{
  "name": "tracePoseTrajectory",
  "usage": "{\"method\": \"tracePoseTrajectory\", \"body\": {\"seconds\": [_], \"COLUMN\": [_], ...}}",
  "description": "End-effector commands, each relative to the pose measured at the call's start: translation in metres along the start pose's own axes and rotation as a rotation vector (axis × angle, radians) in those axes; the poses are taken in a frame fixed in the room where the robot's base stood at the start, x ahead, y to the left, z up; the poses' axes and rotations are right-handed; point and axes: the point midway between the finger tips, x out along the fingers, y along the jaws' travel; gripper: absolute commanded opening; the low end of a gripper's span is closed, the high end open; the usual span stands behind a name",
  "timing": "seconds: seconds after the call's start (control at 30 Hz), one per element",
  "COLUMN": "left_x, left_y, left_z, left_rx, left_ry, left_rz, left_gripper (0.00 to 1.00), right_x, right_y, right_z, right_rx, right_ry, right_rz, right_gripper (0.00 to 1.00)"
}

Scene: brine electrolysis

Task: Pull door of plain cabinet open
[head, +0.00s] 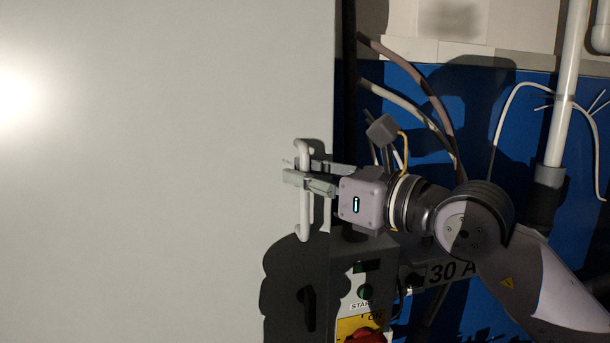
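The plain cabinet's pale grey door (150,170) fills the left half of the head view. Its white vertical bar handle (305,222) is near the door's right edge. My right gripper (308,178) reaches in from the right at the handle's middle. One finger crosses in front of the bar and the other is behind it, and the fingers look closed on the bar. The fingers hide the middle of the bar. I cannot tell whether the door stands ajar. My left gripper is not in view.
Below the handle, to the right, is a control box with a START label (361,306) and a red knob (366,337). Behind my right arm are a blue panel (480,110), loose cables (425,85) and a white vertical pipe (567,80).

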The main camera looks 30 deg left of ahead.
Motion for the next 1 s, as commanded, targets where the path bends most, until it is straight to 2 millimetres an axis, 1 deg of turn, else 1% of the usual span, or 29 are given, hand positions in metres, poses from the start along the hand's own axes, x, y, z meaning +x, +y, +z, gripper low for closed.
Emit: {"method": "tracePoseTrajectory", "body": {"seconds": [0.03, 0.13, 0.77, 0.87, 1.0], "left_x": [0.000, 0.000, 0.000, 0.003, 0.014], "left_y": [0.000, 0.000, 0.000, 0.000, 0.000], "left_z": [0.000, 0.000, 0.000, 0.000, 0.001], "left_rx": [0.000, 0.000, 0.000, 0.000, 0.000], "left_ry": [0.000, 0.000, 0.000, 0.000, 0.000], "left_rz": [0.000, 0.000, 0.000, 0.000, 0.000], "left_gripper": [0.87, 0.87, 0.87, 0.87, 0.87], "right_x": [0.000, 0.000, -0.001, -0.002, -0.011], "right_y": [0.000, 0.000, 0.000, 0.002, 0.010], "right_z": [0.000, 0.000, 0.001, 0.000, -0.002], "right_rx": [0.000, 0.000, 0.000, -0.002, -0.004], "right_ry": [0.000, 0.000, -0.001, -0.002, -0.004], "right_rz": [0.000, 0.000, 0.000, 0.000, 0.003], "right_gripper": [0.06, 0.00, 0.00, 0.00, 0.00]}}
